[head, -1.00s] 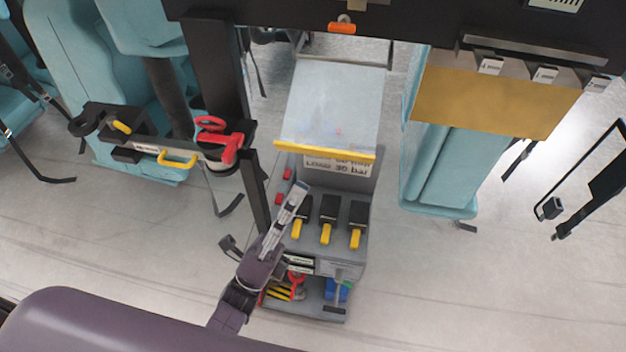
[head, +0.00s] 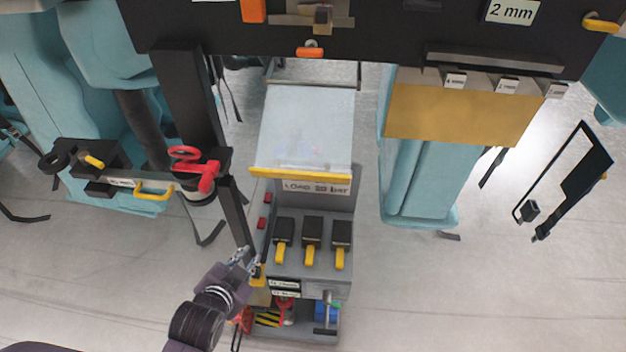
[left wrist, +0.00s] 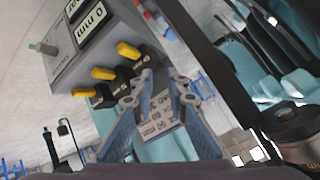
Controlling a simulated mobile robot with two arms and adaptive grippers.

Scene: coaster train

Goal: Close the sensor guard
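A clear, pale panel with a yellow front edge, which looks like the sensor guard (head: 308,125), slopes above the grey console (head: 312,265). Its yellow edge hangs just above a "LOAD 30 bar" label and stands well above the levers. My left gripper (head: 242,257) is at the console's left side, below and left of the guard and apart from it. In the left wrist view its two fingers (left wrist: 160,98) are spread with nothing seen held between them; a printed label shows beyond the gap. My right gripper is in neither view.
Several black-and-yellow levers (head: 311,255) stand on the console, right of my left gripper. A dark post (head: 236,215) rises close beside the gripper. A red clamp (head: 200,170) sits further left. Teal seats (head: 420,185) stand to the right, with open floor in front.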

